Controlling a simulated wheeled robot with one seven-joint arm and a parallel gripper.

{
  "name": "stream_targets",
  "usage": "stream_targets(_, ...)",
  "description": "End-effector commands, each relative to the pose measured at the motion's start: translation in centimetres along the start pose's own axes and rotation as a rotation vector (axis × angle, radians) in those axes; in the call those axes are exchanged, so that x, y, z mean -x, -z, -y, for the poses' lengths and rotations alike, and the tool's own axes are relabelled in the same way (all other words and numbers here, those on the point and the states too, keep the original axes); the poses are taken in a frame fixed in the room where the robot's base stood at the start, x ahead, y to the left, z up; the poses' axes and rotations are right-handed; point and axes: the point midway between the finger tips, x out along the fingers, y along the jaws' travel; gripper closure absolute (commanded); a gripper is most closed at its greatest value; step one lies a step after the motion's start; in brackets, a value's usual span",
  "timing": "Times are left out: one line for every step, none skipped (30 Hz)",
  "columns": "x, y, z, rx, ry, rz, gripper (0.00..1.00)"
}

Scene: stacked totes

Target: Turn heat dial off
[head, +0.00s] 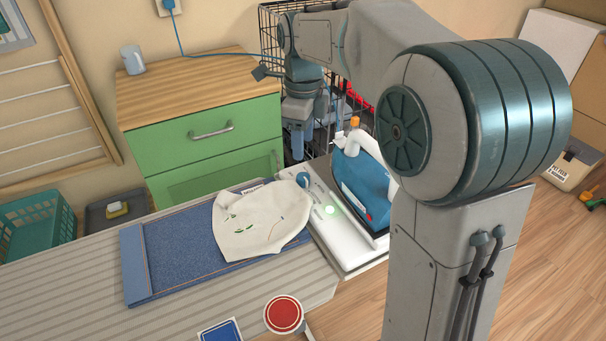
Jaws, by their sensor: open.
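A blue round dial (303,180) sits at the back end of a white ironing station (333,233). A green light (330,209) glows on the station near the dial. A blue and white iron (361,180) with an orange tip stands on the station, partly hidden by my arm. My gripper (302,153) points down, above and behind the dial in the picture, and looks apart from it. Its fingers are blue, open and empty. Any marking on the dial is too small to read.
A cream cloth (260,222) and folded blue denim (170,257) lie on the striped board (75,290) left of the station. A green cabinet (208,140) stands behind. A black wire rack (270,45) is behind my gripper. A red disc (284,314) is at the front.

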Motion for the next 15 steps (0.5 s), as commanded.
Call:
stream_targets(-1.6,0.1,-0.1,0.0,-0.003,-0.002,0.49)
stream_targets(-2.2,0.1,-0.1,0.0,-0.004,-0.003,0.49)
stream_targets(-3.1,0.1,0.0,0.001,-0.003,-0.002,0.49)
stream_targets(-3.8,0.1,-0.1,0.001,-0.004,-0.003,0.49)
stream_targets(-4.4,0.1,-0.1,0.001,-0.003,-0.002,0.49)
stream_targets(-5.2,0.1,-0.1,0.001,-0.004,-0.003,0.49)
stream_targets(-5.7,0.1,-0.1,0.001,-0.003,-0.002,0.49)
stream_targets(-6.2,0.1,-0.1,0.001,-0.002,-0.002,0.49)
stream_targets(-6.9,0.1,-0.1,0.001,-0.002,-0.002,0.49)
stream_targets(-7.3,0.1,-0.1,0.002,-0.002,-0.001,0.49)
stream_targets(-7.7,0.1,-0.1,0.002,-0.002,-0.001,0.49)
stream_targets(-8.2,0.0,0.0,0.002,-0.001,-0.001,0.49)
stream_targets(-8.5,0.0,0.0,0.002,-0.001,-0.001,0.49)
stream_targets(-8.8,0.0,-0.1,0.002,-0.001,-0.001,0.49)
stream_targets(-9.0,0.0,-0.1,0.002,-0.001,-0.001,0.49)
